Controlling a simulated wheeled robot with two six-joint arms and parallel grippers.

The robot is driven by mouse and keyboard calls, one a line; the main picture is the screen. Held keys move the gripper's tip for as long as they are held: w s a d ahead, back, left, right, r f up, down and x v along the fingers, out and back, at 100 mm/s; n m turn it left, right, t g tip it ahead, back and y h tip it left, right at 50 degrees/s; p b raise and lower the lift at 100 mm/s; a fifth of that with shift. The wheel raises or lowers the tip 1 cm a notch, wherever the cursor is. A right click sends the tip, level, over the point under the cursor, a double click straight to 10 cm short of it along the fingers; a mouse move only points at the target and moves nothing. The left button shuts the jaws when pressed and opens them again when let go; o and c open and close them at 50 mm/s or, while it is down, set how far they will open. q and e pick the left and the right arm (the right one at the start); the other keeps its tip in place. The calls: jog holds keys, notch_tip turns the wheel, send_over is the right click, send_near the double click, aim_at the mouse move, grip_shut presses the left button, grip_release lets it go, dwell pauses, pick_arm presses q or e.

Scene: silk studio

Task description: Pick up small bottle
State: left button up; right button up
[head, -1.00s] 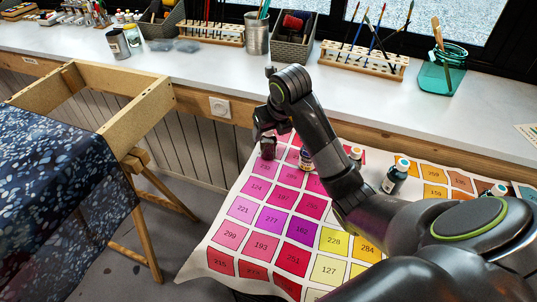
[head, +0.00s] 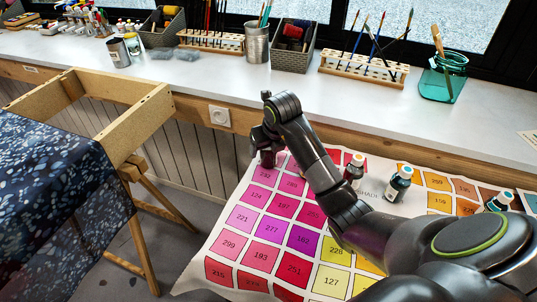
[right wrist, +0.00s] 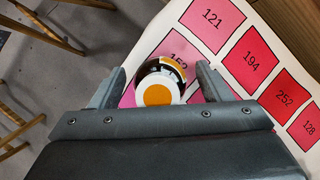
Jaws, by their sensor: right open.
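In the right wrist view a small dark bottle (right wrist: 161,79) with a white cap and orange top stands on the colour chart, between my right gripper's two fingers (right wrist: 158,84). The fingers are open, one on each side, with a visible gap to the bottle. In the head view my right gripper (head: 268,146) points down over the chart's far left corner. A dark reddish form (head: 268,159) shows right under it, too small to tell fingertip from bottle. My left gripper is in neither current view.
A counter (head: 300,85) with brush racks runs behind. A wooden frame table (head: 140,122) stands left, with floor between.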

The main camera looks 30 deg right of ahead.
jog(key=c, duration=1.1)
